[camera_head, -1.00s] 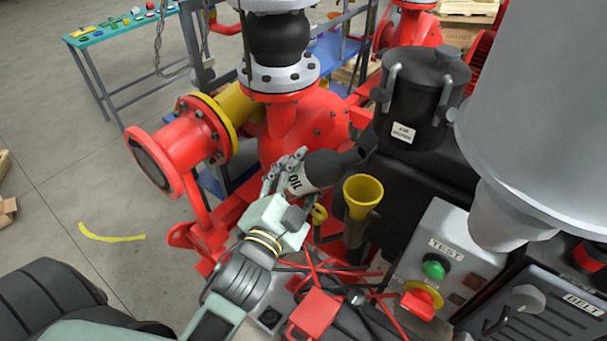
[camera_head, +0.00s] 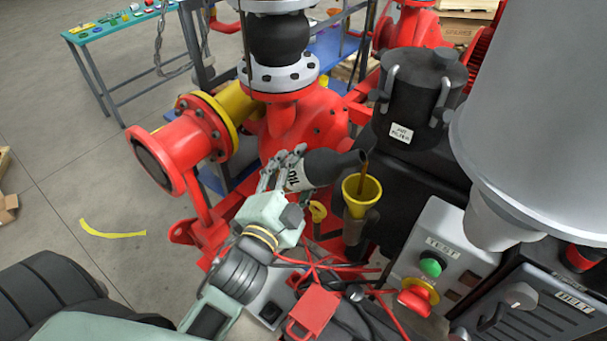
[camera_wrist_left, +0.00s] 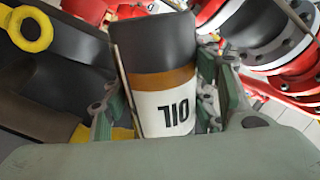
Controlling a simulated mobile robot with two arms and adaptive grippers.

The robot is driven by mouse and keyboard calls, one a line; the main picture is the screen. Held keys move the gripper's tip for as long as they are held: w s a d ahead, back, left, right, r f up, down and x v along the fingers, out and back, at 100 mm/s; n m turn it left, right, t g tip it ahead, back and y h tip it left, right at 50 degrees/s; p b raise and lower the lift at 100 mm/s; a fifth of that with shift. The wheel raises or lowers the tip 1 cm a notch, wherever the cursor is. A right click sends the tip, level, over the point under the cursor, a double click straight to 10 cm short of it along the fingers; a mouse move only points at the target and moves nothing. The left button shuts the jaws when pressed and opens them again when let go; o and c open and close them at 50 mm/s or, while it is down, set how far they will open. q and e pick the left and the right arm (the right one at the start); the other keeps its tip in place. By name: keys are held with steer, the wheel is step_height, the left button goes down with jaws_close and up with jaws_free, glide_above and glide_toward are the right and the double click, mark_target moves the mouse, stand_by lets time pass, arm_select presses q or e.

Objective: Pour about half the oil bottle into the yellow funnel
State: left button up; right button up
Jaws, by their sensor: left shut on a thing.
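The dark oil bottle (camera_head: 325,168) with a white OIL label lies nearly on its side, its neck pointing right. A thin brown stream of oil (camera_head: 365,168) runs from its mouth down into the yellow funnel (camera_head: 361,192). My left gripper (camera_head: 287,172) is shut around the bottle at its label. In the left wrist view the bottle (camera_wrist_left: 160,85) sits between both fingers (camera_wrist_left: 163,105), with a brown band above the label. The level inside the bottle cannot be told. The right gripper is not in view.
A black lidded canister (camera_head: 415,100) stands behind the funnel. A grey control box (camera_head: 440,255) with green and red buttons is at the right. Red cables and a red lock (camera_head: 313,310) lie below the funnel. A large grey cylinder (camera_head: 535,110) fills the right side.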

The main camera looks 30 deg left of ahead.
arm_select(q)
steer(key=shift+a+r+p, duration=0.1)
steer(key=shift+r+p, duration=0.25)
steer(key=shift+p, duration=0.05)
stand_by(0.4)
steer(key=shift+a+r+m+p, duration=0.1)
steer(key=shift+r+m+p, duration=0.1)
steer(key=shift+m+p, duration=0.2)
stand_by(0.3)
stand_by(0.7)
steer(key=shift+s+a+r+m+p, duration=0.1)
steer(key=shift+a+r+m+p, duration=0.2)
steer(key=shift+m+p, duration=0.35)
stand_by(0.9)
steer(key=shift+a+r+m+p, duration=0.25)
steer(key=shift+r+m+p, duration=0.45)
steer(key=shift+p, duration=0.7)
stand_by(2.8)
